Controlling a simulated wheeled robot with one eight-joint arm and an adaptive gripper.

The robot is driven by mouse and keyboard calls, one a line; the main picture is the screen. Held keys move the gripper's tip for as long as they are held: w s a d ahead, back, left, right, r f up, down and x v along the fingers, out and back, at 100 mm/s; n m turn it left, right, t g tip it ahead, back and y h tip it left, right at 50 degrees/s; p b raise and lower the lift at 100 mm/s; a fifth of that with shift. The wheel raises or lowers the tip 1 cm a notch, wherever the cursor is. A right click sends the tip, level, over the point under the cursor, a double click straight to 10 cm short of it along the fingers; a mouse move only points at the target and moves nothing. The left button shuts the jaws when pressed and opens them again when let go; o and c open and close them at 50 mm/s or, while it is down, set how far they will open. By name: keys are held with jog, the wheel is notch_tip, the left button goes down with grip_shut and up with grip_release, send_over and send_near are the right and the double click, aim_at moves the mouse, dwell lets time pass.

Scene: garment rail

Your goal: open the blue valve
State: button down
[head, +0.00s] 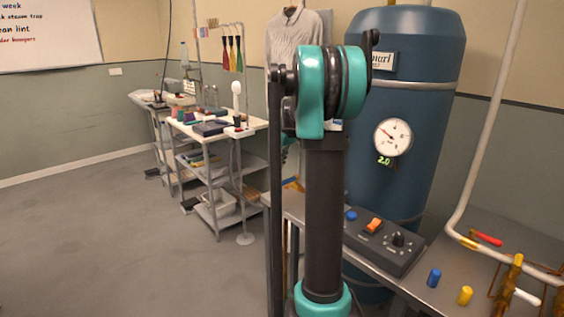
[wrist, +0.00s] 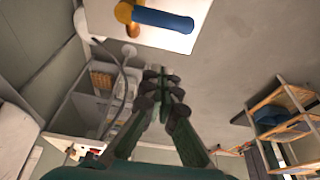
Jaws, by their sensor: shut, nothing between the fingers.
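The blue valve shows in the wrist view as a blue lever handle (wrist: 163,19) on a brass body (wrist: 124,12), in front of a pale panel at the top edge. The lever lies nearly level, pointing right from the brass body. My gripper (wrist: 163,78) is below it in the wrist view, with its fingers together and empty. The fingertips are apart from the lever. In the head view my own arm stands in the middle and hides the gripper; I cannot make out the blue lever there.
A blue tank (head: 410,95) with a gauge (head: 393,137) stands behind my arm. A control box (head: 385,240) sits on the bench beside a blue cylinder (head: 433,277) and a yellow cylinder (head: 465,295). A red-handled valve (head: 487,239) is on the right. Open floor (head: 110,230) lies left.

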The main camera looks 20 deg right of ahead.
aim_at(287, 180)
jog(key=x, duration=0.6)
jog(key=shift+f, duration=0.1)
jog(key=shift+s+d, duration=0.2)
jog(key=shift+s, duration=0.3)
jog(key=shift+s+d, duration=0.2)
jog(key=shift+s, duration=0.3)
jog(key=shift+s+d+r, duration=0.15)
jog(key=shift+s, duration=0.25)
jog(key=shift+s+d+r, duration=0.15)
jog(key=shift+s, duration=0.25)
jog(key=shift+s+n, duration=0.25)
jog(key=shift+n, duration=0.25)
jog(key=s+n, duration=0.1)
jog(key=n, duration=0.1)
jog(key=d+n+g+y, duration=0.1)
jog(key=n, duration=0.1)
jog(key=shift+s, duration=0.4)
jog(key=s+n, duration=0.1)
jog(key=n, duration=0.1)
jog(key=d+n+g+y, duration=0.1)
jog(key=n, duration=0.1)
jog(key=shift+s+d, duration=0.15)
jog(key=shift+s, duration=0.2)
jog(key=shift+s+d, duration=0.25)
jog(key=shift+d, duration=0.3)
jog(key=shift+s+d, duration=0.25)
jog(key=shift+d, duration=1.4)
